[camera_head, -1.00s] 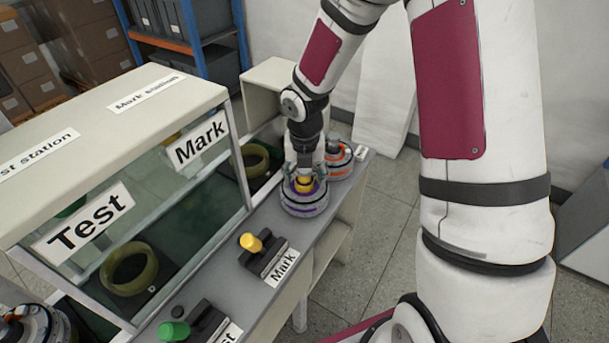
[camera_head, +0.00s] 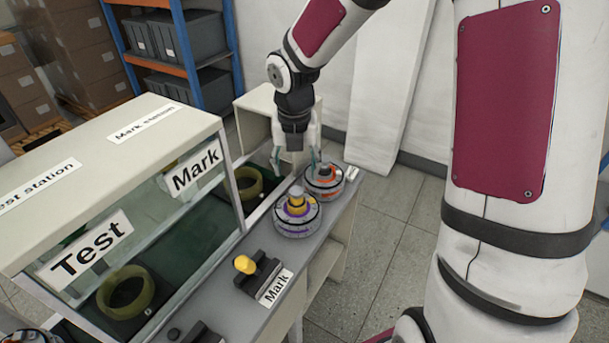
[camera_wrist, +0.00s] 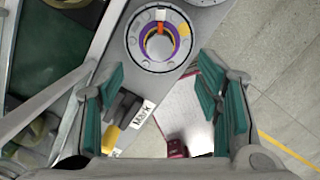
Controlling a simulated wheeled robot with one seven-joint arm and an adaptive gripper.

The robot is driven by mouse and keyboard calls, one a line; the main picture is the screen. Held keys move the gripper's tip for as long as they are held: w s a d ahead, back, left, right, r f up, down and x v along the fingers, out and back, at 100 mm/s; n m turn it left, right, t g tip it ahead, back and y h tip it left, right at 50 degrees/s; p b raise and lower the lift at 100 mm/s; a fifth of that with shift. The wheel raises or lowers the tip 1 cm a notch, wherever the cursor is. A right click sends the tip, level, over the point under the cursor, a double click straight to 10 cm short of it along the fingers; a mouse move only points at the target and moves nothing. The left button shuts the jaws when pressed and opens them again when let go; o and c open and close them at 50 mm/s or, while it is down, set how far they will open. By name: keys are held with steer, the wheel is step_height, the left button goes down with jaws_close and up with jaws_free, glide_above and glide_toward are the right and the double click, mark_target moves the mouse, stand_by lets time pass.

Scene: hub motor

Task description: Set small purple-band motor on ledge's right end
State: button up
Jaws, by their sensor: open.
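The purple-band motor (camera_head: 297,214) stands upright on the grey ledge (camera_head: 222,262), towards its far end and beside an orange-band motor (camera_head: 324,182). It also shows in the wrist view (camera_wrist: 160,40), seen from above, with a purple ring and an orange mark. My gripper (camera_head: 297,170) is open and empty. It is raised above and behind the purple-band motor, apart from it. In the wrist view my gripper's green finger pads (camera_wrist: 165,110) are spread wide with nothing between them.
A yellow-knobbed Mark switch (camera_head: 258,272) stands on the ledge nearer me. The glass-fronted Test and Mark station (camera_head: 120,230) borders the ledge on the left, with ring-shaped fixtures (camera_head: 126,292) inside. Open floor lies to the right.

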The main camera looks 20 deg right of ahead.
steer(key=s+d+r+m+t+h, duration=0.1)
steer(key=s+r+m+t, duration=0.1)
steer(key=s+r+m, duration=1.3)
steer(key=s+a+r+m+t+y, duration=0.1)
steer(key=s+m, duration=0.9)
steer(key=m, duration=0.6)
steer(key=shift+a+r+m+y, duration=0.25)
steer(key=shift+r+m+y, duration=0.05)
